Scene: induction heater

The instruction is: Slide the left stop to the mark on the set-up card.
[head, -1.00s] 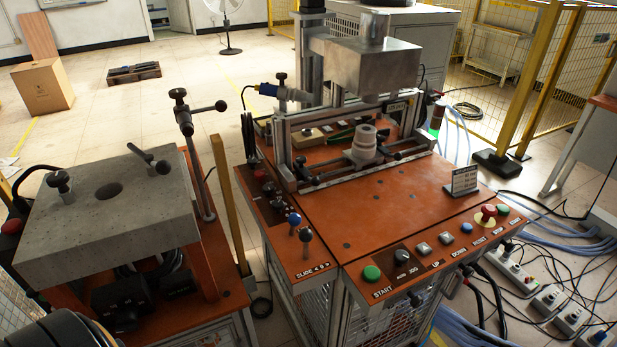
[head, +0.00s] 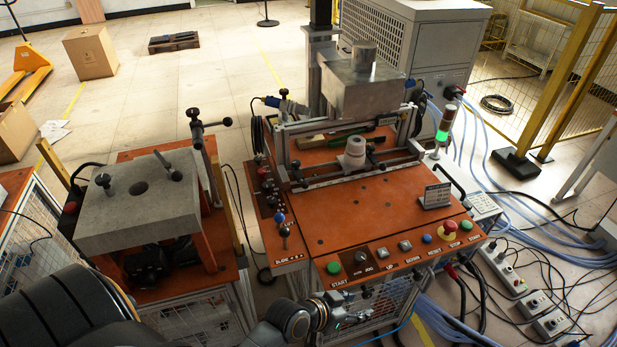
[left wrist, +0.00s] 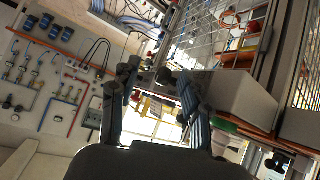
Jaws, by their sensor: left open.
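The set-up card (head: 437,195) stands upright at the right of the orange machine top in the head view; its writing is too small to read. A rail with a scale (head: 350,177) runs across the machine. A dark fitting at its left end, seemingly the left stop (head: 298,170), sits left of a pale stepped cylinder (head: 355,154). My left gripper (head: 335,314) is low at the front of the machine, below the START button and well away from the rail. In the left wrist view its fingers (left wrist: 150,82) are apart with nothing between them. My right gripper is out of view.
A row of buttons (head: 408,245) lines the machine's front edge. A metal press head (head: 360,88) hangs above the rail. Small levers (head: 284,230) stand at the left edge. A grey block on an orange stand (head: 140,200) is at left. Cables cover the floor at right.

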